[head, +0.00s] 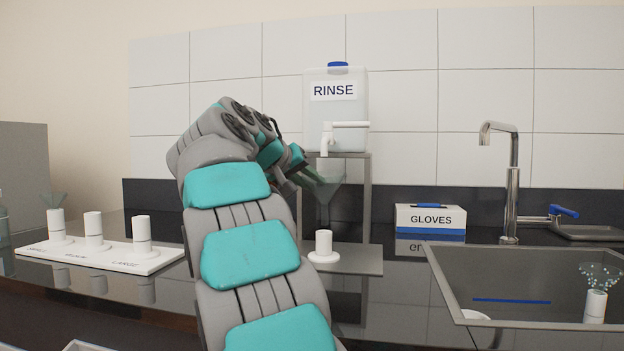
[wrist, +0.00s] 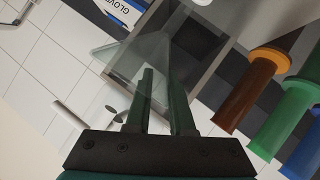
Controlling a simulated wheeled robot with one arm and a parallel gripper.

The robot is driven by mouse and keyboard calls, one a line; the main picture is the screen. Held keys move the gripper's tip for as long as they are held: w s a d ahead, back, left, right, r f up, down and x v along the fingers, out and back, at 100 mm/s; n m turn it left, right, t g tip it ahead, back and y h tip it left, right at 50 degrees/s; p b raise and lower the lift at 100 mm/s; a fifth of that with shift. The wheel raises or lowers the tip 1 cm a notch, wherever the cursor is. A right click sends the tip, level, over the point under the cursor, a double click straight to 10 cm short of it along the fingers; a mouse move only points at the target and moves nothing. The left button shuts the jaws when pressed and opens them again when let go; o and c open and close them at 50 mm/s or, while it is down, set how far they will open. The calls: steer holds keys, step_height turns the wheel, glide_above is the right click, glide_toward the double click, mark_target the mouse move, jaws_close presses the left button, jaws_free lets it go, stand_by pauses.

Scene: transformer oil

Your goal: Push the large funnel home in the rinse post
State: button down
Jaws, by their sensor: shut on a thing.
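The large funnel (head: 326,195) is clear grey, with its wide cone up and its stem pointing down. It is in my gripper (head: 306,178), below the tap of the rinse tank. In the wrist view the two dark green fingers (wrist: 160,100) are shut on the funnel's clear wall (wrist: 128,62). The rinse post (head: 324,243) is a short white cylinder on a round base, standing on a grey tray (head: 362,260). My arm hides part of the gripper.
The RINSE tank (head: 350,105) with its tap (head: 328,140) stands on a stand behind. At left is a white rack (head: 120,258) of three posts, a funnel on the leftmost. At right are a gloves box (head: 431,219) and a sink (head: 470,325) holding a droplet-covered funnel (head: 601,274).

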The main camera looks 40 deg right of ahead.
steer(key=shift+a+m+g+p, duration=0.2)
steer(key=shift+m+g+p, duration=0.35)
steer(key=shift+p, duration=0.4)
steer(key=shift+d, duration=0.4)
stand_by(0.9)
steer(key=shift+f+b, duration=2.4)
steer(key=shift+f, duration=0.55)
steer(key=c, duration=0.7)
jaws_free()
steer(key=shift+a+r, duration=0.1)
steer(key=v, duration=0.7)
steer(key=shift+a+r+p, duration=0.25)
steer(key=shift+p, duration=0.05)
